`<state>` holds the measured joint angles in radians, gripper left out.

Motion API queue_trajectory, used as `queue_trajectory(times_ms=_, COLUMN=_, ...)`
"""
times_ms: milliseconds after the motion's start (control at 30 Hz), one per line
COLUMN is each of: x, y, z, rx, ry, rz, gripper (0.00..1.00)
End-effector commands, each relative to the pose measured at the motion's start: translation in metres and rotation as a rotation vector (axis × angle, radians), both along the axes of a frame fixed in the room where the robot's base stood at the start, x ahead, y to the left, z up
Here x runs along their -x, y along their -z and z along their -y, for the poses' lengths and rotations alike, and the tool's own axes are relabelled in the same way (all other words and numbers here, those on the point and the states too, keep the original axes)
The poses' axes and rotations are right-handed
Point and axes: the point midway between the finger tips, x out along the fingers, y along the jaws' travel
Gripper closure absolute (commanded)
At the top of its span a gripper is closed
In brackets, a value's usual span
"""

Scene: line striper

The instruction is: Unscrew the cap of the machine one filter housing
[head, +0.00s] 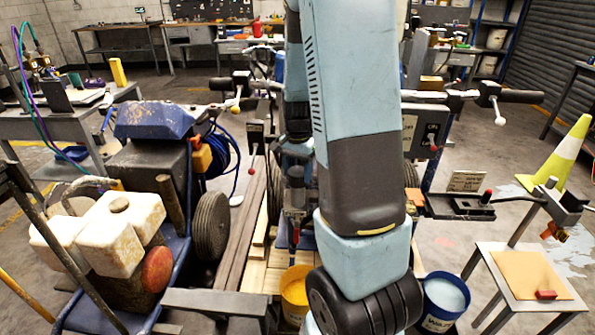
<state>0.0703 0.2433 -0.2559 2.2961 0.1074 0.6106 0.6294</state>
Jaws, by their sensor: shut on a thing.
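My own arm fills the middle of the head view and hides much of what stands behind it. Left of its upper link, my forearm comes down to my gripper (294,187), which is small, dark and partly hidden. It points down over the middle of a striping machine and is shut at the top of a slim upright part (294,215), which looks like the filter housing. The cap is between the fingers and cannot be made out clearly. Whether it has turned cannot be told.
A blue machine (155,118) with white jugs (125,235) stands at left. A yellow bucket (294,290) and a blue bucket (443,300) stand in front. A small table (515,270) and a traffic cone (562,155) are at right. Planks (240,220) lie between the machines.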

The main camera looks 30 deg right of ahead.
Motion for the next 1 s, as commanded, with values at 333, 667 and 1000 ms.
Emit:
queue_trajectory(times_ms=333, x=0.004, y=0.002, z=-0.001, rx=-0.002, ry=-0.005, rz=-0.010, gripper=0.74)
queue_trajectory(times_ms=667, x=0.002, y=-0.006, z=0.000, rx=-0.001, ry=-0.005, rz=-0.005, gripper=0.74)
queue_trajectory(times_ms=1000, x=0.002, y=-0.014, z=0.000, rx=-0.001, ry=-0.005, rz=-0.004, gripper=0.74)
